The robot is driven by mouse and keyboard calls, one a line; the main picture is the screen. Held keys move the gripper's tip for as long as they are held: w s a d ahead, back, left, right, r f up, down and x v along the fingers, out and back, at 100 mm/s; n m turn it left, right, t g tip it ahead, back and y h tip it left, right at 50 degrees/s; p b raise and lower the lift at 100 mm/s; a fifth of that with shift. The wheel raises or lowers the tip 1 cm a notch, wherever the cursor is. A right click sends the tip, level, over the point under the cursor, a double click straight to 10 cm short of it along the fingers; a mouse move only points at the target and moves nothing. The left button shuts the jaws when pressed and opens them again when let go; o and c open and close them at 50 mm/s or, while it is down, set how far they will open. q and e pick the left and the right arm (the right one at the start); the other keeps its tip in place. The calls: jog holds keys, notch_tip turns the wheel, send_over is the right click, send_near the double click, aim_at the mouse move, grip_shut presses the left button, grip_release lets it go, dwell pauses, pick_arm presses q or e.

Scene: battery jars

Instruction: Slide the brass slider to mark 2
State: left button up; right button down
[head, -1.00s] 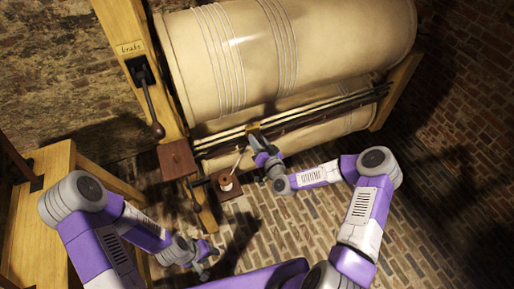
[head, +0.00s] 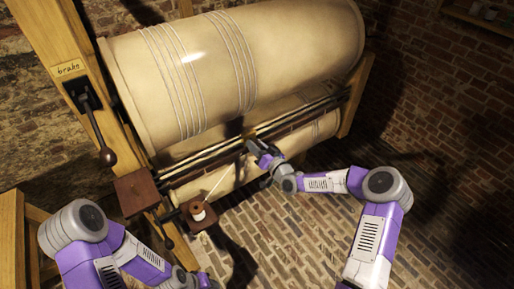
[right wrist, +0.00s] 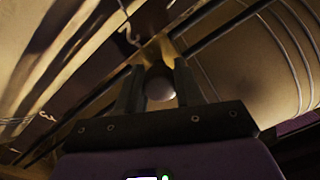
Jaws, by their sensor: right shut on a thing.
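The brass slider (head: 249,135) sits on the dark rail rods (head: 300,115) in front of the large cream drum. My right gripper (head: 256,149) is at the slider, shut on its knob. In the right wrist view the round grey knob (right wrist: 160,84) sits between the two dark fingers, with the brass body (right wrist: 160,50) just beyond it.
A spool of pale thread (head: 198,211) stands on a small wooden shelf, its thread running up toward the slider. A brake lever (head: 100,140) hangs on the wooden post at left. The cream drum (head: 240,70) lies above the rail. Brick floor is open at lower right.

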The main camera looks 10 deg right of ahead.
jog(key=c, duration=0.7)
grip_release()
jog(key=shift+c, duration=0.2)
jog(key=p+v, duration=0.1)
jog(key=v, duration=0.6)
jog(key=shift+s+d, duration=0.2)
jog(key=shift+s, duration=0.1)
jog(key=shift+a, duration=0.1)
